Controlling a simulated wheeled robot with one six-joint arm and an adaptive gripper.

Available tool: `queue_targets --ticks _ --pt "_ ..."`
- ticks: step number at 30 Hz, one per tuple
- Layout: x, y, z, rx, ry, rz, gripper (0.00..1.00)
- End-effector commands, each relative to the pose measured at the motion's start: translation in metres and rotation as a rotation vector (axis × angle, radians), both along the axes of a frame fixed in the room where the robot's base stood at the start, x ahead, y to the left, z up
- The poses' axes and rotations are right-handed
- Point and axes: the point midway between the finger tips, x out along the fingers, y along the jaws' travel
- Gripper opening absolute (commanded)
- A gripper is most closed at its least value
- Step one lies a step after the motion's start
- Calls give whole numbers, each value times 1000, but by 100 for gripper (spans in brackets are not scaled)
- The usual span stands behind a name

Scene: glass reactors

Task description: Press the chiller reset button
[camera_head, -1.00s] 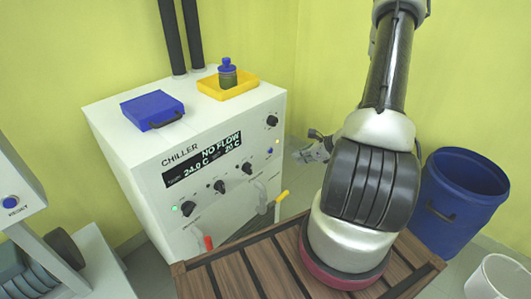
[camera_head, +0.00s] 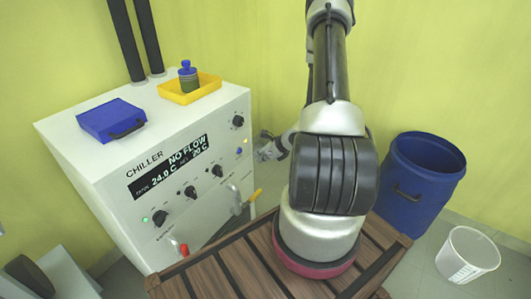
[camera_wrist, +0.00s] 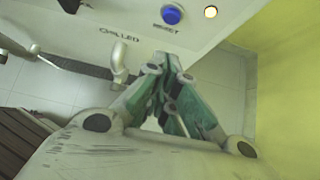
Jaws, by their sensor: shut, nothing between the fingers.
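The chiller (camera_head: 150,225) is a white cabinet with a dark display reading "NO FLOW". Its blue reset button (camera_wrist: 171,14) shows at the top of the wrist view, above a label that seems to read "RESET", beside a lit amber lamp (camera_wrist: 210,11). In the head view the button (camera_head: 239,152) is small, near the front panel's right edge. My gripper (camera_wrist: 168,62) has its green-grey fingers shut and empty, below the button in the wrist view. In the head view my gripper (camera_head: 264,150) is just right of the panel edge, apart from the button as far as I can tell.
Knobs, a red-handled valve (camera_head: 183,249) and a yellow-handled valve (camera_head: 256,195) project from the chiller front. A blue case (camera_head: 112,119) and a yellow tray (camera_head: 207,88) with a bottle sit on top. A blue drum (camera_head: 415,185) and white bucket (camera_head: 468,256) stand right.

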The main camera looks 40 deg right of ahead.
Motion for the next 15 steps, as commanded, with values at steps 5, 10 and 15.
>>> queue_targets --ticks 5,10,15 --pt "25 10 -25 0 0 3 0" --pt "48 18 -22 -1 -3 2 0" --pt "57 21 -22 -1 0 1 0"
